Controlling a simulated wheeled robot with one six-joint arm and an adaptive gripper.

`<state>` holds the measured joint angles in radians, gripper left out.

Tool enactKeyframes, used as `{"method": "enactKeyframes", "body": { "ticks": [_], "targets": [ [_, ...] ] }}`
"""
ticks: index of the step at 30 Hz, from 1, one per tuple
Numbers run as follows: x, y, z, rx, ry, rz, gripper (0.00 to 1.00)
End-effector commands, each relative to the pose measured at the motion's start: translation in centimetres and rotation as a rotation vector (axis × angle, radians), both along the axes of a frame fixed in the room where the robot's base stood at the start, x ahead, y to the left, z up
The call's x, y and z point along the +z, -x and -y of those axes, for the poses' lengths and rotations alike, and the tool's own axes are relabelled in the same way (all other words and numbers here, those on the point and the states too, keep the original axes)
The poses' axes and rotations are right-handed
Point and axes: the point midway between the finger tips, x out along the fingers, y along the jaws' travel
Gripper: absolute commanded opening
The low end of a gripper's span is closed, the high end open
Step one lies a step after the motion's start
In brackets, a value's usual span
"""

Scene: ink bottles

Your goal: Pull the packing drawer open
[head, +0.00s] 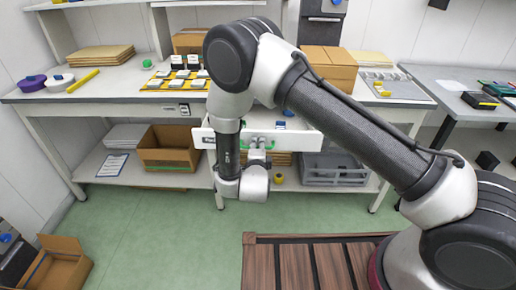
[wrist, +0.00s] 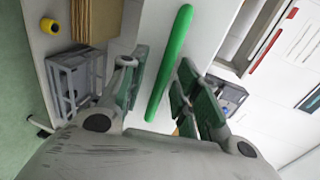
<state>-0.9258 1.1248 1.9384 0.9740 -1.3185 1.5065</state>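The packing drawer (head: 308,141) has a white front with a dark label at its left end. It stands out from under the bench, and small items show behind its front, so it looks partly open. Its green bar handle (wrist: 170,62) runs between the fingers in the wrist view; my arm partly hides it in the head view. My gripper (wrist: 160,92) is open, with one green-padded finger on each side of the handle. A gap shows between the handle and the fingers. In the head view, my gripper (head: 260,150) is at the drawer front.
The workbench (head: 40,96) carries a yellow board with bottles, boxes and tape rolls. Its lower shelf holds an open cardboard box (head: 168,148) and a grey crate (head: 334,170). A side table (head: 455,95) stands at right.

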Motion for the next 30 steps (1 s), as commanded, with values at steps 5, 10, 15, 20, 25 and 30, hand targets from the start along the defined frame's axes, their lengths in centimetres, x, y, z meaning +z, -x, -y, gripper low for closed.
{"method": "enactKeyframes", "body": {
  "ticks": [5,10,15,20,25,30],
  "targets": [
    [0.0,0.0,0.0,0.000,0.000,0.000,0.08],
    [0.0,0.0,0.0,0.000,0.000,0.000,0.00],
    [0.0,0.4,0.0,0.000,0.000,-0.001,0.00],
    [-0.1,2.5,-0.2,0.002,0.001,-0.003,0.00],
    [0.0,3.2,-0.1,0.000,-0.001,-0.001,0.00],
    [0.0,3.2,-0.1,0.000,0.000,-0.002,0.13]
  ]
}}
